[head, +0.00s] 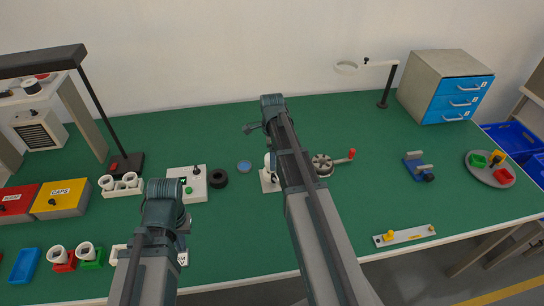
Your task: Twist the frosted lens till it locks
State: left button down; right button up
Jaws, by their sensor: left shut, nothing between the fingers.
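A small white fixture (268,182) with a pale rounded top stands at the middle of the green bench, partly covered by my right arm. A flat bluish disc (244,167) lies just left of it; I cannot tell whether either is the frosted lens. My left gripper (183,229) is low at the left, folded close to its arm and small in view. It is shut and empty, well short of the fixture. My right arm reaches up over the bench, across the fixture's right side. Its fingers do not show clearly.
A black ring (217,178) and a white box with a green button (189,190) lie left of the disc. A grey round part with a red-knobbed handle (322,164) stands right of my right arm. White cups, bins and a lamp fill the left.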

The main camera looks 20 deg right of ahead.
jog(key=shift+o, duration=0.4)
jog(key=shift+r, duration=0.1)
notch_tip(320, 180, up, 14)
jog(key=p, duration=1.3)
jog(key=shift+f+p, duration=0.2)
jog(key=shift+p, duration=0.2)
jog(key=s+a+f+n+b, duration=0.2)
jog(key=s+a+n, duration=0.8)
jog(key=a+n, duration=0.2)
jog(key=s+a+f+n+h+b, duration=0.1)
jog(key=s+a+f+n+b, duration=0.2)
jog(key=s+a+n, duration=0.7)
jog(key=a+n, duration=0.2)
jog(key=n, duration=0.2)
jog(key=shift+a, duration=0.3)
